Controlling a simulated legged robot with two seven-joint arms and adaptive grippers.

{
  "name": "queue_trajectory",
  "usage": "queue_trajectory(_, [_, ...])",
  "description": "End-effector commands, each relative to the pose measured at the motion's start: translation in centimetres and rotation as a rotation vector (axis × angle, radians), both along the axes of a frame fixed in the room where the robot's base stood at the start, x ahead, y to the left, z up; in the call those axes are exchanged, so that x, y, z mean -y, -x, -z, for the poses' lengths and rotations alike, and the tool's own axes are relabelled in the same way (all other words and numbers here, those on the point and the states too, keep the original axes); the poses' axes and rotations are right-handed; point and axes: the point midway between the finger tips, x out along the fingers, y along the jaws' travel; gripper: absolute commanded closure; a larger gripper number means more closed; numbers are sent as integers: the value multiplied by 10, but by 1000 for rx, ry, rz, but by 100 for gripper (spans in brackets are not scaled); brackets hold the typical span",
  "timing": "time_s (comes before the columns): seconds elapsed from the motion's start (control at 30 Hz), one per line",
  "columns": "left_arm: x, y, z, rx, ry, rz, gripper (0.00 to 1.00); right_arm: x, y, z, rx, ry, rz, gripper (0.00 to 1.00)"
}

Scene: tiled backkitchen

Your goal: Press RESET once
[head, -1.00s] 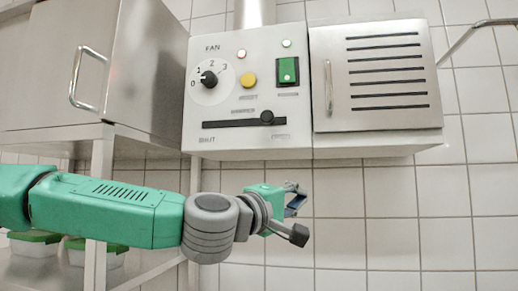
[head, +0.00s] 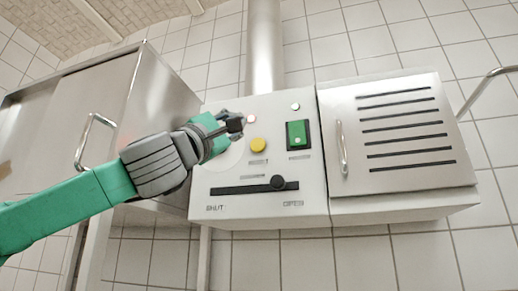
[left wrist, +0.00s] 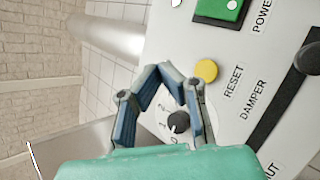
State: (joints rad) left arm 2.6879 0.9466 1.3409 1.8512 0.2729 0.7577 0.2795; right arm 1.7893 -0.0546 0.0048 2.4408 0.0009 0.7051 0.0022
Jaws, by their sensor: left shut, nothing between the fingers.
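The yellow round button (head: 258,145) sits on the white control panel (head: 222,199), right of and slightly below my left gripper (head: 236,124) in the head view. In the left wrist view the yellow button (left wrist: 206,71) has the label RESET (left wrist: 234,80) beside it. My left gripper (left wrist: 160,69) is shut and empty there, its fingertips meeting to the left of the button, with a visible gap across the picture. Whether the fingertips touch the panel I cannot tell. My right gripper is in neither view.
The green POWER switch (head: 297,135) is right of the button. The DAMPER slider (head: 277,183) is below. The black fan knob (left wrist: 178,121) shows between my fingers; my gripper hides it in the head view. A steel cabinet (head: 150,85) stands left, a vented door (head: 400,130) right.

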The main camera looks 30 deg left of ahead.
Motion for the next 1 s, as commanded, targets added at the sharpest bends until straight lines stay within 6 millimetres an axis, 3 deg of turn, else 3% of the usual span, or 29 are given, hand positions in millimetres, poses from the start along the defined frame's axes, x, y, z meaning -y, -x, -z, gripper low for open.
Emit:
queue_trajectory(0.37, [-3,-10,0,-2,0,0,100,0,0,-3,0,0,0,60])
queue_trajectory(0.7, [-14,-55,0,-4,0,-1,100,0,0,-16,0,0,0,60])
queue_trajectory(1.0, [-19,-82,1,-2,-1,0,100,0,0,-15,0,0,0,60])
